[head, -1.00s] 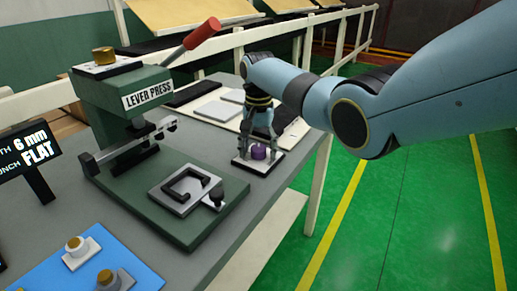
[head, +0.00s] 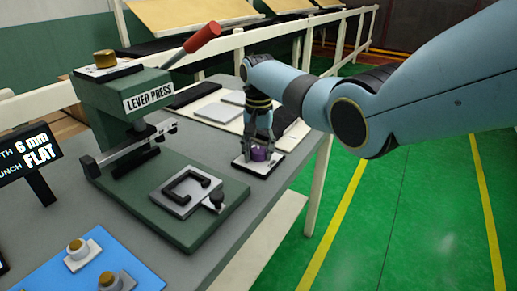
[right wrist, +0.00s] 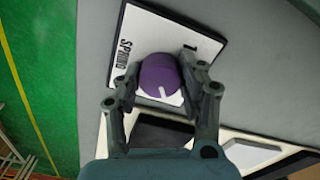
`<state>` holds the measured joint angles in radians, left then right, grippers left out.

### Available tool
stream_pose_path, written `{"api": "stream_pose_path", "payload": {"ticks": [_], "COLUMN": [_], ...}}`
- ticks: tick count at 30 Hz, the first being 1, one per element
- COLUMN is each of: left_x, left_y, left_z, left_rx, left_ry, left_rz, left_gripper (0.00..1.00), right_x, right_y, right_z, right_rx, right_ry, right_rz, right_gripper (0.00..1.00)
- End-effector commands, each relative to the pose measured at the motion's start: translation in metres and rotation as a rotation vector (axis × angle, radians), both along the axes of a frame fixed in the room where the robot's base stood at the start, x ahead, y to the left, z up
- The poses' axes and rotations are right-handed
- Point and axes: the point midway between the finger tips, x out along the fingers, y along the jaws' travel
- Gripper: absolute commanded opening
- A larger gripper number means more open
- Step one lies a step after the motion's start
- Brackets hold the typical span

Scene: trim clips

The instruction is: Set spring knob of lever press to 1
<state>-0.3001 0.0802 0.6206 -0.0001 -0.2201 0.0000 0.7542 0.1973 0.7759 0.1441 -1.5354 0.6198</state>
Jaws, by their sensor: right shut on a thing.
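The purple spring knob (head: 259,153) sits on a white plate (head: 245,164) at the right edge of the table, beside the green lever press (head: 120,100). My right gripper (head: 260,148) is shut on the knob from above, a finger on each side. In the right wrist view the fingers (right wrist: 157,92) touch its sides. Part of the plate's scale is hidden. My left gripper is not in view.
The press has a red-handled lever (head: 202,37) and a brass knob (head: 104,57) on top. A sign (head: 35,150) reads "6 mm FLAT". A blue mat (head: 95,262) with brass-topped parts lies in front. Pale and dark flat pieces lie behind my right gripper.

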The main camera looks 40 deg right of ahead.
Motion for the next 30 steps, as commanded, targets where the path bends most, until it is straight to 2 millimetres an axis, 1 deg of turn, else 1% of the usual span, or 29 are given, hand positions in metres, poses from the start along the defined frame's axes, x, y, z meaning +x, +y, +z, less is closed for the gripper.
{"api": "stream_pose_path", "payload": {"ticks": [5,12,30], "left_x": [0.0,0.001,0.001], "left_y": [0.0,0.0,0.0], "left_z": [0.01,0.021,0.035], "left_rx": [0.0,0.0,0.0], "left_ry": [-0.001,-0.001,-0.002], "left_rz": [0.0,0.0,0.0], "left_gripper": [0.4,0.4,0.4], "right_x": [0.0,0.0,0.001], "right_y": [0.0,0.0,0.0], "right_z": [0.003,0.002,0.001], "right_rx": [0.001,0.0,0.0], "right_ry": [0.001,0.0,-0.001], "right_rz": [0.125,0.349,0.919], "right_gripper": [0.07,0.07,0.07]}}
